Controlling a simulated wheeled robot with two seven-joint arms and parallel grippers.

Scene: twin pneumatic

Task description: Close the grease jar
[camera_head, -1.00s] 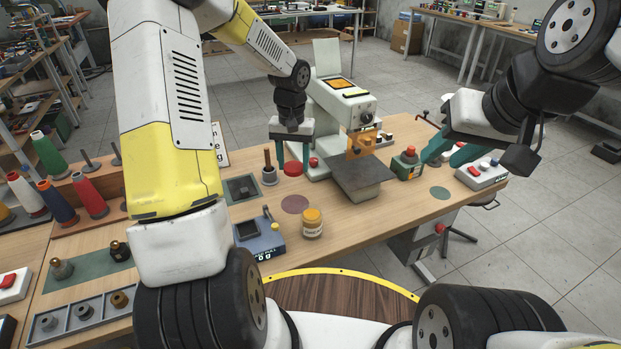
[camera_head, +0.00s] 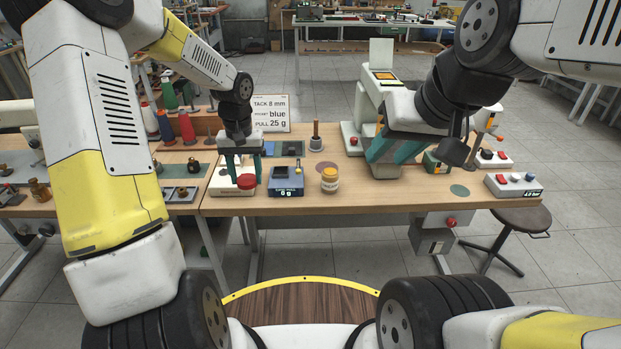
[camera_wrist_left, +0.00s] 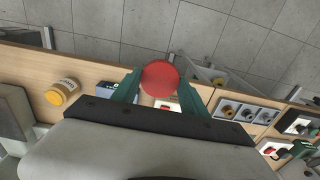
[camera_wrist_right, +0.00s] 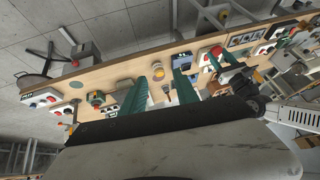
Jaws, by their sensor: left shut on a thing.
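The grease jar (camera_head: 330,181) stands upright on the workbench, a clear jar with a pale label and an orange-yellow top surface. It also shows in the left wrist view (camera_wrist_left: 62,92), off to the left. My left gripper (camera_head: 242,177) is shut on a round red lid (camera_head: 247,182); the left wrist view shows the lid (camera_wrist_left: 160,78) between the teal fingertips. They are left of the jar, in front of a white box. My right gripper (camera_head: 390,160) is right of the jar, its teal fingers apart and empty in the right wrist view (camera_wrist_right: 162,88).
A blue scale (camera_head: 287,182) stands just left of the jar. A wooden-handled tool (camera_head: 316,138) and a sign (camera_head: 268,113) are behind. A pale machine (camera_head: 368,110) stands behind my right gripper. The bench front around the jar is clear.

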